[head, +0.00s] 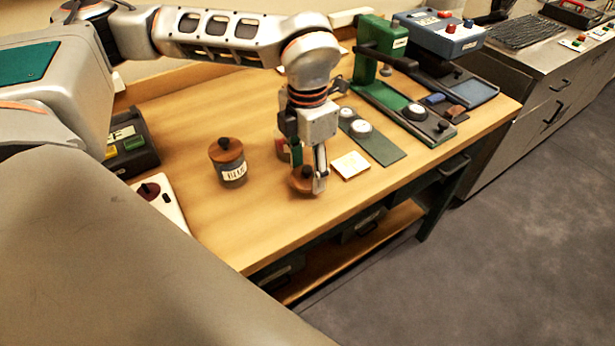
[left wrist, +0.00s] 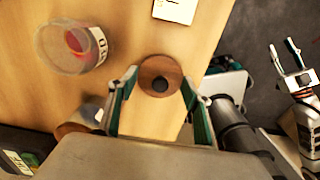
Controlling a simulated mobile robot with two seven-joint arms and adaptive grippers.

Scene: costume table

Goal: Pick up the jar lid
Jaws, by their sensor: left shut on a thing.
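The jar lid (head: 302,180) is a round brown wooden disc with a dark knob. My left gripper (head: 307,178) is shut on it, one finger on each side of its rim, as the left wrist view shows around the lid (left wrist: 147,82). The lid is apart from the open clear jar (left wrist: 75,45), which has a white label and something red inside. In the head view that jar (head: 283,148) is mostly hidden behind my gripper. My right gripper (left wrist: 281,46) shows at the right of the left wrist view, open and empty.
A second, lidded jar (head: 232,172) stands left of my gripper on the wooden table (head: 260,225). A cream card (head: 351,165) and a green board (head: 385,150) with white round pieces lie to the right. A green press (head: 372,55) stands behind. The table's front strip is clear.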

